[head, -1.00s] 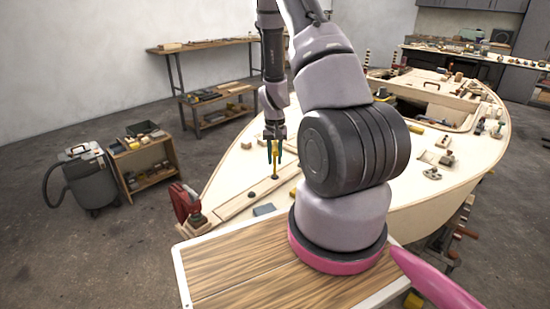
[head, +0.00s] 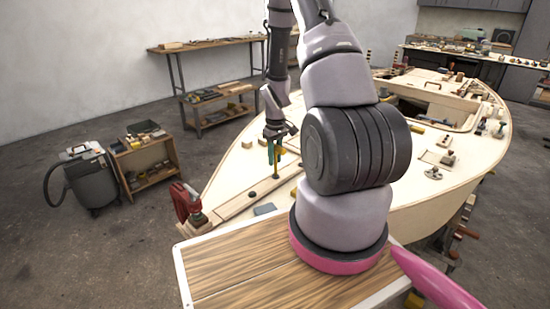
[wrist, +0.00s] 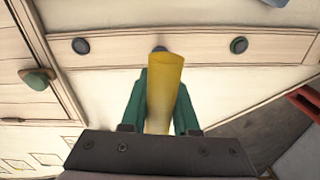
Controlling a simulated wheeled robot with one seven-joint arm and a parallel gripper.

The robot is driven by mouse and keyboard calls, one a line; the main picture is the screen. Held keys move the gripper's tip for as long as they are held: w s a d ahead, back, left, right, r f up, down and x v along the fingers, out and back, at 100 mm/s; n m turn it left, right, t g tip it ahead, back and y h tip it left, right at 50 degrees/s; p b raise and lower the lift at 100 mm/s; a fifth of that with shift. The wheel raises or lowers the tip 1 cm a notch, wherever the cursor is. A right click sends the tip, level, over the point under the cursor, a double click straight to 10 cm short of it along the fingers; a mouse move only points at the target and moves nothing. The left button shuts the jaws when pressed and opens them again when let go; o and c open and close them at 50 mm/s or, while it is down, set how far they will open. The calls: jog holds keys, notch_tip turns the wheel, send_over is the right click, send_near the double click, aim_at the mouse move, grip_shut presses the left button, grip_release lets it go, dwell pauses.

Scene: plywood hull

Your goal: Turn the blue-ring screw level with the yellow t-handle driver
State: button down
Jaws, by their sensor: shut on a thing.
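The yellow t-handle driver (head: 276,162) stands upright on the pale deck plank at the near left of the hull. My gripper (head: 273,154) has green fingers and is shut on the driver's handle. In the wrist view, the yellow handle (wrist: 164,90) sits between both fingers. A bluish screw head (wrist: 160,48) shows just behind the handle's top end, mostly hidden by it. I cannot tell whether it is level or how the driver's tip sits on it.
Two more dark round screws, left (wrist: 81,46) and right (wrist: 239,45), lie along the same plank. A green-knobbed piece (wrist: 37,79) is at left. A red tool (head: 184,202) stands at the hull's near corner. A grey block (head: 264,209) lies near it.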

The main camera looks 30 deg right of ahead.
jog(key=shift+r, duration=0.45)
jog(key=m, duration=0.9)
jog(key=shift+d, duration=0.2)
